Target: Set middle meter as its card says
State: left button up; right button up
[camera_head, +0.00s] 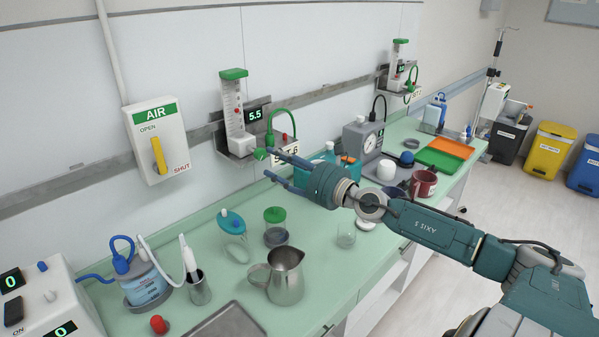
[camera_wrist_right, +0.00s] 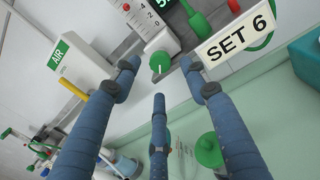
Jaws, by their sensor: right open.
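The meter (camera_head: 233,105) with a green cap and clear scale tube hangs on the wall rail; its display (camera_head: 254,114) reads 5.5. Its card reads SET 6 in the wrist view (camera_wrist_right: 240,32); in the head view my fingers partly cover the card (camera_head: 294,149). Its green knob (camera_head: 260,154), with a white mark in the wrist view (camera_wrist_right: 158,63), sits low on the meter. My right gripper (camera_head: 269,164) is open and empty, its fingertips close to the knob. In the wrist view the fingers (camera_wrist_right: 160,76) spread around the knob; contact is not clear. My left gripper is out of view.
An AIR box (camera_head: 158,140) with a yellow lever is on the wall left of the meter. Another meter (camera_head: 398,65) hangs farther right. Below on the green counter stand a steel jug (camera_head: 285,277), a green-lidded jar (camera_head: 275,228) and a red mug (camera_head: 424,184).

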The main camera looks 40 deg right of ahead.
aim_at(263, 156)
jog(key=s+d, duration=0.1)
jog(key=s, duration=0.5)
jog(key=shift+s+d, duration=0.15)
jog(key=shift+s, duration=0.15)
dwell(1.9)
jog(key=w+m+h+p, duration=0.1)
jog(key=w+m, duration=0.2)
jog(key=m, duration=0.8)
jog(key=w+a+m+h+p, duration=0.1)
jog(key=w+m, duration=0.2)
jog(key=m, duration=0.9)
jog(key=w+a+m+h, duration=0.1)
jog(key=w+m, duration=0.2)
jog(key=m, duration=0.8)
jog(key=shift+w+a+r+m+h+p, duration=0.1)
jog(key=shift+w+a+m+h+p, duration=0.1)
jog(key=shift+w+m+h+p, duration=0.15)
jog(key=shift+w, duration=0.55)
